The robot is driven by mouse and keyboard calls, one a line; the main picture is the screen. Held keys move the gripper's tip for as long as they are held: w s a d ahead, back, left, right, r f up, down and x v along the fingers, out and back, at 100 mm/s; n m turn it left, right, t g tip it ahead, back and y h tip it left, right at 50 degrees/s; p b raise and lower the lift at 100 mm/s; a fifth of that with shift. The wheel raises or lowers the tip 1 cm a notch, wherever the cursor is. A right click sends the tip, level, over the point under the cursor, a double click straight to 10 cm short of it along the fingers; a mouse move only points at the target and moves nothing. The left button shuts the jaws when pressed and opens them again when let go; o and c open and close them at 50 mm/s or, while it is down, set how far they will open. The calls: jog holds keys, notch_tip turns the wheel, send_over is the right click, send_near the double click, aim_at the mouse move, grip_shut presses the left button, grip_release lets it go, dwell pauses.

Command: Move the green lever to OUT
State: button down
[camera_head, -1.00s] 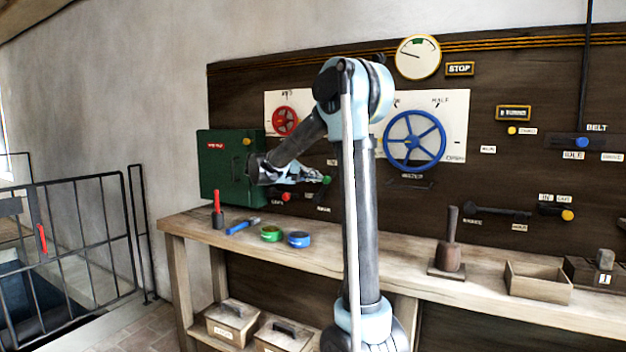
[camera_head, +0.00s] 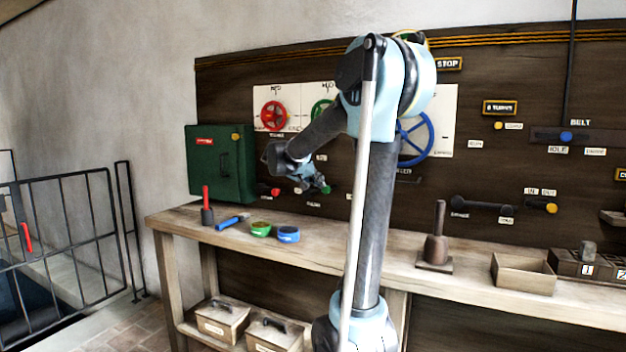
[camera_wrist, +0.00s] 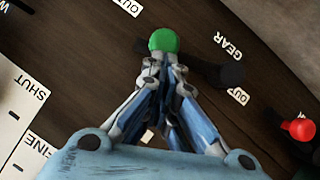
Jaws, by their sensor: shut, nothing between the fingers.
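The green lever's round knob (camera_head: 326,190) is on the dark wall panel above the bench, right of a red-knobbed lever (camera_head: 274,191). In the wrist view the green knob (camera_wrist: 164,40) sits just beyond my fingertips, and its dark arm runs right to a black pivot (camera_wrist: 232,74).
A green wall box (camera_head: 221,165) stands left of the levers. The red lever shows in the wrist view (camera_wrist: 298,130). On the bench (camera_head: 340,250) below are a red-handled tool (camera_head: 207,208), a green bowl (camera_head: 260,230) and a blue bowl (camera_head: 288,234).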

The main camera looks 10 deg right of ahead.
aim_at(325, 189)
jog(key=shift+s+d+f+m+t+y, duration=0.3)
jog(key=shift+d+f+m+y, duration=0.2)
jog(key=shift+f, duration=0.25)
jog(key=shift+s+d+f+m+t+y, duration=0.35)
jog(key=shift+f+m+y, duration=0.15)
jog(key=shift+f+m, duration=0.15)
jog(key=shift+f, duration=0.15)
jog(key=w+r+v, duration=0.1)
jog(key=r+v, duration=0.1)
jog(key=v, duration=1)
jog(key=shift+r, duration=0.45)
jog(key=shift+w, duration=0.1)
